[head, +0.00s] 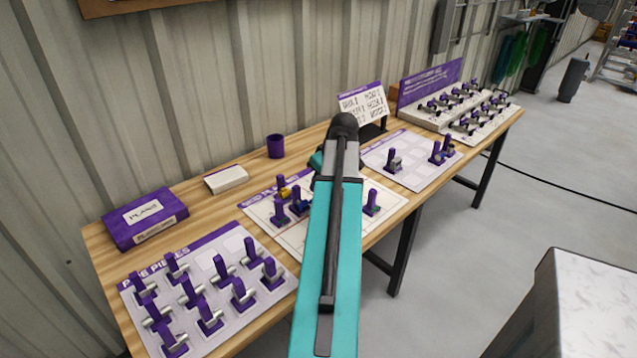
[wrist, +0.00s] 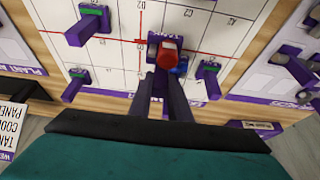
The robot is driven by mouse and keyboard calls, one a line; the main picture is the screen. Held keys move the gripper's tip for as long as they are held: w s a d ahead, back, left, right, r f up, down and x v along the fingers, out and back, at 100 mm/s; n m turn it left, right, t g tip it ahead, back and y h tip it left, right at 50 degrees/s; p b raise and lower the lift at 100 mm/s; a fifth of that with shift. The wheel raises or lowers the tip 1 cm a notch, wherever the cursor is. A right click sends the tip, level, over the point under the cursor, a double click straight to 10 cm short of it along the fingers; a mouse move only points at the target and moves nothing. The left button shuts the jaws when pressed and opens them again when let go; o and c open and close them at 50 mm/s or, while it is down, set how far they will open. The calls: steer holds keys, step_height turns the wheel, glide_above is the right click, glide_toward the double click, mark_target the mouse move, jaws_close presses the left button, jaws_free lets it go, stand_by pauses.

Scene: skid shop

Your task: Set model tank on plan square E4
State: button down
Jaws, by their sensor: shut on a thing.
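My gripper (wrist: 163,90) is shut on a purple-handled piece with a red round body (wrist: 169,50), which I take for the model tank. It is held over the plan sheet (wrist: 218,42), close to a blue piece (wrist: 181,68) that it partly covers. I cannot tell whether the held piece touches the sheet. The sheet has a grid, red lines and small square labels; I cannot pick out E4. In the head view the plan sheet (head: 296,238) is partly hidden behind my arm, which also hides the gripper and held piece.
Green-topped purple pieces (wrist: 82,30) (wrist: 77,75) (wrist: 208,70) stand on the sheet around the gripper. A pipe-pieces board (head: 205,262) stands left, another sheet (head: 410,175) right. A purple box (head: 145,218), white block (head: 227,179) and purple cup (head: 275,146) line the back.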

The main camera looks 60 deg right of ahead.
steer(key=shift+d, duration=0.1)
steer(key=shift+w+d+r, duration=0.1)
steer(key=shift+w+d, duration=0.1)
steer(key=shift+d, duration=0.25)
steer(key=w+d+r+p, duration=0.2)
steer(key=w+d+r, duration=0.3)
steer(key=d, duration=0.3)
steer(key=w+d+r+p, duration=0.3)
steer(key=d+r, duration=0.3)
steer(key=d, duration=0.2)
steer(key=shift+w+d, duration=0.2)
steer(key=shift+w, duration=0.7)
steer(key=shift+f, duration=0.15)
steer(key=shift+f+b, duration=0.95)
steer(key=shift+f, duration=1.75)
steer(key=shift+f, duration=0.1)
steer(key=shift+f+b, duration=1.05)
steer(key=shift+f, duration=1.6)
